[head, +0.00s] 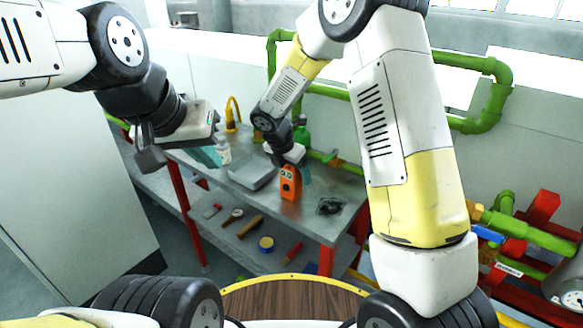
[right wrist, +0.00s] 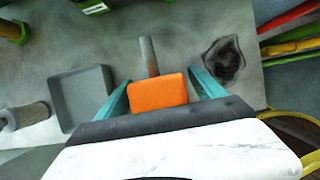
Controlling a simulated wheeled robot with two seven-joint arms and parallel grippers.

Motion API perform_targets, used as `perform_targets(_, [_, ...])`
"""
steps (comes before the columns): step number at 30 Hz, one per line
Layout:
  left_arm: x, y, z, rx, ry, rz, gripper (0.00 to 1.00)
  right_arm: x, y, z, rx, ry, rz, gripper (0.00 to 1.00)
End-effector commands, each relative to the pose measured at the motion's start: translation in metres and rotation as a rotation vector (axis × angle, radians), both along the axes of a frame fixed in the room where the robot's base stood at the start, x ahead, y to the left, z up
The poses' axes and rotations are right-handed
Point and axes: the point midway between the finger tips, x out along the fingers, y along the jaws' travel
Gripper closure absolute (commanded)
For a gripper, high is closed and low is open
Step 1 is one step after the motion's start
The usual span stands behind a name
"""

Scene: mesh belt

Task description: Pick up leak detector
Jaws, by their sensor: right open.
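The leak detector (head: 290,186) is an orange device with dark round marks on its face, standing on the metal table below my right gripper (head: 292,166). In the right wrist view its orange top (right wrist: 158,94) lies between the teal fingers of my right gripper (right wrist: 162,88), and a grey rod (right wrist: 149,56) sticks out beyond it. The right fingers are spread to either side of it; contact is not clear. My left gripper (head: 207,157) hangs over the left part of the table, away from the detector; its finger gap is hard to make out.
A grey tray (head: 253,172) lies left of the detector and a dark crumpled patch (head: 331,206) to its right. A green bottle (head: 302,133) stands behind. A lower shelf holds a hammer (head: 250,227) and a tape roll (head: 266,243). Green pipes (head: 490,95) run along the wall.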

Motion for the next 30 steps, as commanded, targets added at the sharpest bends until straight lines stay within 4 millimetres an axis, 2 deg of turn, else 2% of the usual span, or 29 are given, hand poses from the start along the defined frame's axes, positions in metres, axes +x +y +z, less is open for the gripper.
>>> perform_targets(8, [0.0000,0.0000,0.0000,0.000,0.000,0.000,1.00,0.0019,-0.0011,-0.0041,0.001,-0.001,-0.001,0.22])
perform_targets(20, [0.0000,0.0000,0.0000,0.000,0.000,0.000,1.00,0.0018,-0.0009,-0.0038,0.001,-0.001,-0.001,0.98])
perform_targets(30, [0.0000,0.0000,0.0000,0.000,0.000,0.000,1.00,0.0024,-0.0007,-0.0007,0.002,-0.003,-0.001,1.00])
